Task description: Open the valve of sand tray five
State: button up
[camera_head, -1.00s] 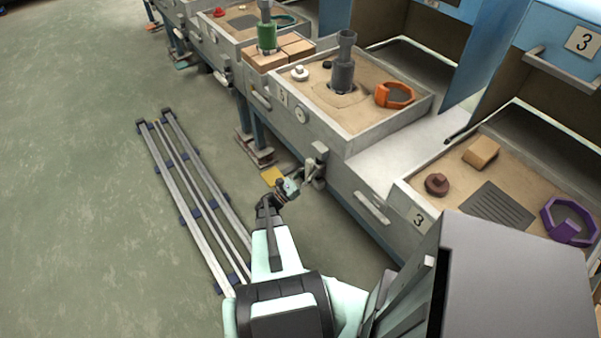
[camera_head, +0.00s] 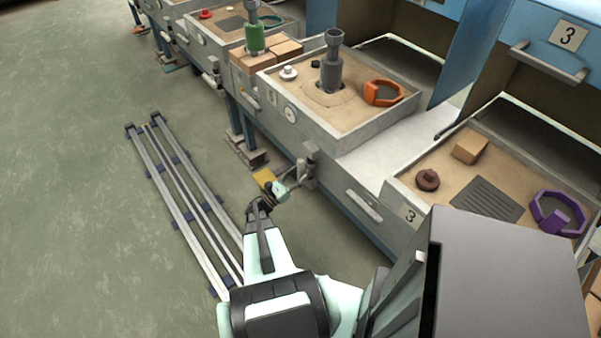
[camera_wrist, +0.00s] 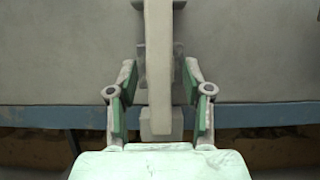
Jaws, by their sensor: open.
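The sand tray (camera_head: 352,121) at the middle holds a grey flask, and its small number plate (camera_head: 272,97) is too small to read surely. Its valve (camera_head: 309,166) sits low on the tray's front corner. In the wrist view the pale valve lever (camera_wrist: 159,65) stands upright. My gripper (camera_head: 297,174) is at the valve in the head view. In the wrist view my gripper (camera_wrist: 160,95) is open, with one green-padded finger on each side of the lever. Gaps show between the lever and both fingers. The depth of the fingers around the lever is hard to judge.
A sand tray marked 3 (camera_head: 408,213) is at the right. The grey flask (camera_head: 331,66) and an orange ring (camera_head: 383,93) are in the middle tray. A drawer handle (camera_head: 364,206) sticks out right of the valve. Floor rails (camera_head: 182,205) lie left, with open floor beyond.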

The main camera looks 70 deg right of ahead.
jog(key=v, duration=1)
jog(key=shift+a, duration=0.15)
jog(key=shift+w+f, duration=0.1)
